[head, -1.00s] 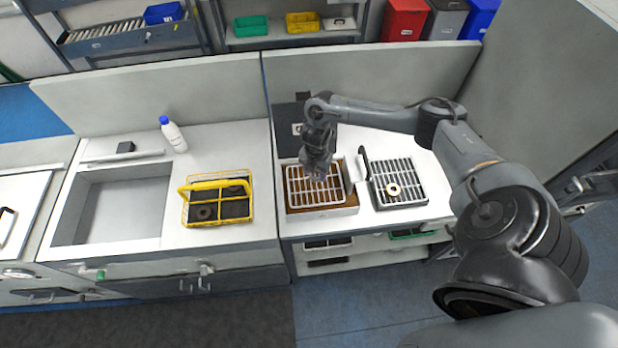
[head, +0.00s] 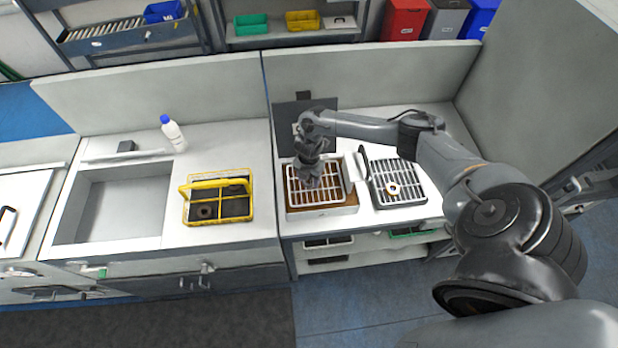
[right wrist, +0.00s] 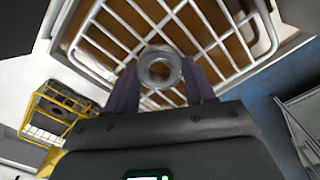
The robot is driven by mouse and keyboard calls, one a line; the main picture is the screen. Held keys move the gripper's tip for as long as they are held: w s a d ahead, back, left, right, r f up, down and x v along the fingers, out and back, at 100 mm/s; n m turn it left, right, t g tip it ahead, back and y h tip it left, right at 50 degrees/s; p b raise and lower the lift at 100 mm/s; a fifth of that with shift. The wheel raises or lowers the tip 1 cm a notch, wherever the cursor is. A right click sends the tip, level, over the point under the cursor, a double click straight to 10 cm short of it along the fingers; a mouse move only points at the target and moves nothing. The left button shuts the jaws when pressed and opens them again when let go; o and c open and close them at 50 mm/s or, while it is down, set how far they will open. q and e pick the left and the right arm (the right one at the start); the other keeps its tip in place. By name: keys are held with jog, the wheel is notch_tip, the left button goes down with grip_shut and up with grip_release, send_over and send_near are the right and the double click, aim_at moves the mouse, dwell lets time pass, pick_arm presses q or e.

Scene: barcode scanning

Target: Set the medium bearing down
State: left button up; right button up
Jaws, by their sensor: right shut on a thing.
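My right gripper (head: 311,182) is over the white wire rack on the brown-floored tray (head: 322,211). In the right wrist view its two dark fingers (right wrist: 160,88) are shut on a metallic ring, the bearing (right wrist: 160,69). The white rack (right wrist: 215,62) lies beyond the ring; I cannot tell whether the ring touches it. In the head view the gripper hides the held bearing. Another ring, pale with a brassy tint (head: 393,189), lies on the grey grid rack (head: 411,195) to the right. My left gripper is not in view.
A yellow wire basket (head: 217,221) with a dark ring (head: 205,211) in it stands on the left counter, beside the sink basin (head: 120,205). A white bottle (head: 173,134) stands behind. A dark upright handle (head: 362,160) rises between the two racks.

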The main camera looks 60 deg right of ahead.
jog(key=shift+f, duration=0.15)
jog(key=o, duration=1.1)
